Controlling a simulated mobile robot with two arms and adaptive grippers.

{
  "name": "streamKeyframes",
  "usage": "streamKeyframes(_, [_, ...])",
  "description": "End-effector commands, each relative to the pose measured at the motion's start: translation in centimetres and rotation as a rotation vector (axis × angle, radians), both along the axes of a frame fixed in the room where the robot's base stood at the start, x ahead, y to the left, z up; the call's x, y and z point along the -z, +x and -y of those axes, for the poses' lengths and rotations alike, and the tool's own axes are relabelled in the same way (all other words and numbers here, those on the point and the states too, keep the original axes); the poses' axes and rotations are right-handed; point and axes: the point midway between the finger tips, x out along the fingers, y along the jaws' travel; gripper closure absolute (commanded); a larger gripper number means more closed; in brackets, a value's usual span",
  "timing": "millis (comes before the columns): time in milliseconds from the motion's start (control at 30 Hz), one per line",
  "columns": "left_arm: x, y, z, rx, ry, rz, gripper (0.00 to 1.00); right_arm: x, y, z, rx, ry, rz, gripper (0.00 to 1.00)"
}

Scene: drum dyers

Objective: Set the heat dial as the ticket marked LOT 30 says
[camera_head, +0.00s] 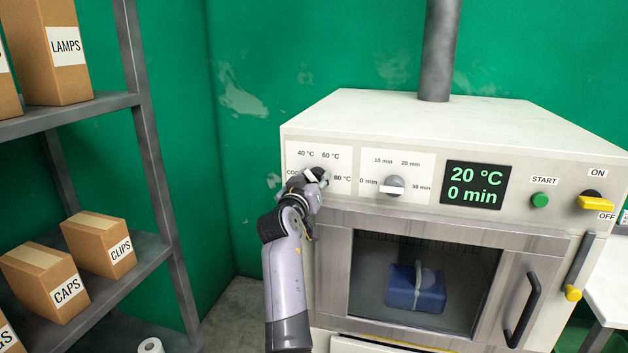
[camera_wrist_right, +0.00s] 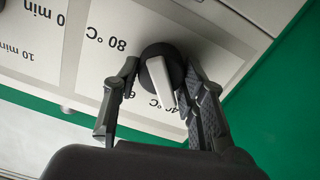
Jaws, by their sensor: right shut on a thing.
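The heat dial (camera_wrist_right: 158,72) is a dark round knob with a pale pointer bar. In the wrist view it sits between the fingers of my right gripper (camera_head: 314,181), which is shut on it. In the head view the gripper and hand cover most of the dial. The heat panel (camera_head: 343,188) shows 40 °C, 60 °C and 80 °C, with a partly covered mark at the left. The display (camera_head: 474,186) reads 20 °C and 0 min. No ticket marked LOT 30 shows. My left gripper is out of view.
The time dial (camera_head: 394,186) points left at 0 min. Right of the display are a green START button (camera_head: 540,200) and a yellow ON/OFF switch (camera_head: 596,202). A blue bundle (camera_head: 416,288) shows behind the door window. A shelf (camera_head: 140,250) with boxes stands left.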

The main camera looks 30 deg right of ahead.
Motion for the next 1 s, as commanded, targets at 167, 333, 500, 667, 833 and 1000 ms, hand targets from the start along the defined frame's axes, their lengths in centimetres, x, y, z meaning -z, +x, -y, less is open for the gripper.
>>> streamKeyframes(167, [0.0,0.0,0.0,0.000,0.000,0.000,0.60,-0.1,0.0,-0.1,-0.001,0.000,0.003,0.53])
streamKeyframes(333, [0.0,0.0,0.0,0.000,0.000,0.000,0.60,-0.1,0.0,0.0,-0.001,0.001,0.002,0.42])
streamKeyframes(500, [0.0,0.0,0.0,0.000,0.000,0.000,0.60,0.0,0.0,0.0,0.000,0.001,0.002,0.42])
streamKeyframes(667, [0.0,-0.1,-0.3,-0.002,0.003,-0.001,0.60,-0.3,0.0,0.0,0.000,0.000,0.004,0.42])
streamKeyframes(833, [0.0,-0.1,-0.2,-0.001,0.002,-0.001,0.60,-2.7,0.0,0.0,0.000,0.001,0.008,0.42])
streamKeyframes(1000, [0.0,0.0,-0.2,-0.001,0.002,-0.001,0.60,-6.1,0.0,0.0,0.000,0.001,0.008,0.42])
